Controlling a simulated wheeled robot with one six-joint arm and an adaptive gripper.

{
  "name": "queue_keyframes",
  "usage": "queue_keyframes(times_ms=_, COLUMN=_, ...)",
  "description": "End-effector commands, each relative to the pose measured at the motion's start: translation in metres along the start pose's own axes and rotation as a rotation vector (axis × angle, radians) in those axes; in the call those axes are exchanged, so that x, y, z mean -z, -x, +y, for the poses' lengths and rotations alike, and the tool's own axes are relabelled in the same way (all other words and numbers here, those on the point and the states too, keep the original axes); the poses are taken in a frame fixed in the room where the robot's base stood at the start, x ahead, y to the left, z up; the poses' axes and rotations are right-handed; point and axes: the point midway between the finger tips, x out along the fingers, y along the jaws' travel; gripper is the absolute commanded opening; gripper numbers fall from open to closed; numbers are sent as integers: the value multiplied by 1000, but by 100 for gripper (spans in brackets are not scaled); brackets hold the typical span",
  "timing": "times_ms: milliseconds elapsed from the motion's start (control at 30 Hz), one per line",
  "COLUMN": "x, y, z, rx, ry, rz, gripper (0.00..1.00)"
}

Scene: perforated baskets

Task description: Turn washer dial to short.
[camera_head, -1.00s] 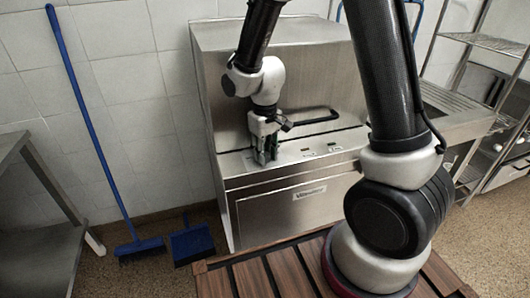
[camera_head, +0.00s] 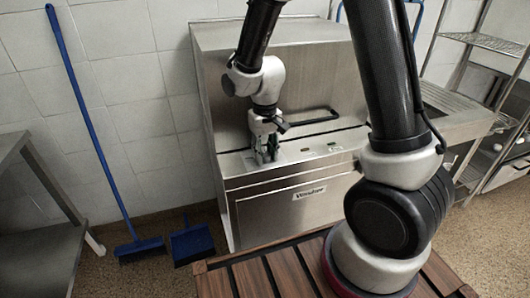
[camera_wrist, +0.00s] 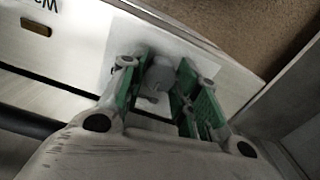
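The washer (camera_head: 285,215) is a steel machine with a sloped control strip (camera_head: 235,163) above its front panel. In the wrist view, a grey round dial (camera_wrist: 161,75) sits on a pale label plate between my fingertips. My gripper (camera_head: 266,158) is down at the left part of the control strip. In the wrist view, its green-padded fingers (camera_wrist: 163,90) stand apart, one on each side of the dial. I see no clear contact with the dial. The dial's pointer and the label's words cannot be read. In the head view, my gripper hides the dial.
A dark bar handle (camera_head: 312,120) runs along the washer above the strip. A blue broom (camera_head: 90,120) and dustpan (camera_head: 192,242) stand at left by the wall. A steel table (camera_head: 40,230) is at far left, and a sink counter (camera_head: 455,110) and racks are at right.

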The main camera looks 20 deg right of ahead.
Motion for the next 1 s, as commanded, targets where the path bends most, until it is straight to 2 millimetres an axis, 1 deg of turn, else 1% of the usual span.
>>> queue_keyframes(times_ms=300, x=-1, y=0, z=0, rx=0, ry=0, rz=-2, gripper=39)
queue_keyframes(times_ms=367, x=0, y=2, z=0, rx=0, ry=0, rz=-1, gripper=39)
queue_keyframes(times_ms=433, x=0, y=9, z=0, rx=1, ry=0, rz=2, gripper=39)
queue_keyframes(times_ms=567, x=1, y=33, z=0, rx=1, ry=0, rz=5, gripper=39)
queue_keyframes(times_ms=700, x=1, y=66, z=0, rx=1, ry=0, rz=5, gripper=39)
queue_keyframes(times_ms=800, x=1, y=86, z=0, rx=1, ry=0, rz=4, gripper=39)
queue_keyframes(times_ms=900, x=0, y=103, z=0, rx=1, ry=0, rz=2, gripper=39)
queue_keyframes(times_ms=1000, x=0, y=114, z=0, rx=0, ry=0, rz=0, gripper=39)
